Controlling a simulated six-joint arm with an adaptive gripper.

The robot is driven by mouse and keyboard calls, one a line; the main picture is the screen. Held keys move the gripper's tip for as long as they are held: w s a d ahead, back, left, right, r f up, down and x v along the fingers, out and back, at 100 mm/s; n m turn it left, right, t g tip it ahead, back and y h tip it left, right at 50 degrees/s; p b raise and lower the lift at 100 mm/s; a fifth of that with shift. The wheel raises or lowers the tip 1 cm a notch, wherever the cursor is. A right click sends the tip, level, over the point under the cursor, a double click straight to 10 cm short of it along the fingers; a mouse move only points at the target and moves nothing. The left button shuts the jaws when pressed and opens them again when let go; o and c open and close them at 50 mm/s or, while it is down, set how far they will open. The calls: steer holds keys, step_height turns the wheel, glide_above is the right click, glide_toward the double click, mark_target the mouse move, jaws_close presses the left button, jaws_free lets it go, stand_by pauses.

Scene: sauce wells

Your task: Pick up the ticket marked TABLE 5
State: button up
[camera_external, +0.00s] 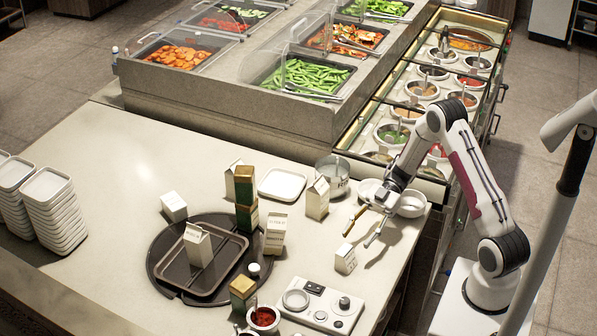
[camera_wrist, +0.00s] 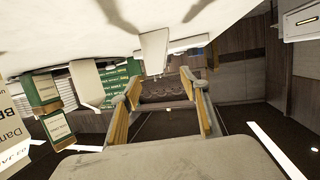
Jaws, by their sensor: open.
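A small white tent-shaped card (camera_external: 345,259) stands near the table's right edge; it has faint dark marks I cannot read. A similar white piece (camera_external: 174,206) stands on the left of the table, with no readable marking. I cannot tell which is the TABLE 5 ticket. My gripper (camera_external: 364,231) is open and empty, above and just behind the right-hand card, apart from it. In the wrist view, which is upside down, the open fingers (camera_wrist: 160,82) spread below a small pale block (camera_wrist: 153,52), probably that card.
Cartons (camera_external: 276,234) (camera_external: 317,198) stand left of my gripper. A dark round tray (camera_external: 168,288) bears a rectangular tray and carton. A white device with knobs (camera_external: 322,305) lies in front. White bowls (camera_external: 411,204) and a metal pot (camera_external: 333,167) stand behind. The table's left middle is clear.

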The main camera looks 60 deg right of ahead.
mark_target(347, 248)
steer(key=shift+x, duration=0.85)
steer(key=shift+w+x, duration=0.2)
steer(key=shift+x, duration=2.45)
steer(key=shift+r, duration=0.15)
steer(key=c, duration=1.2)
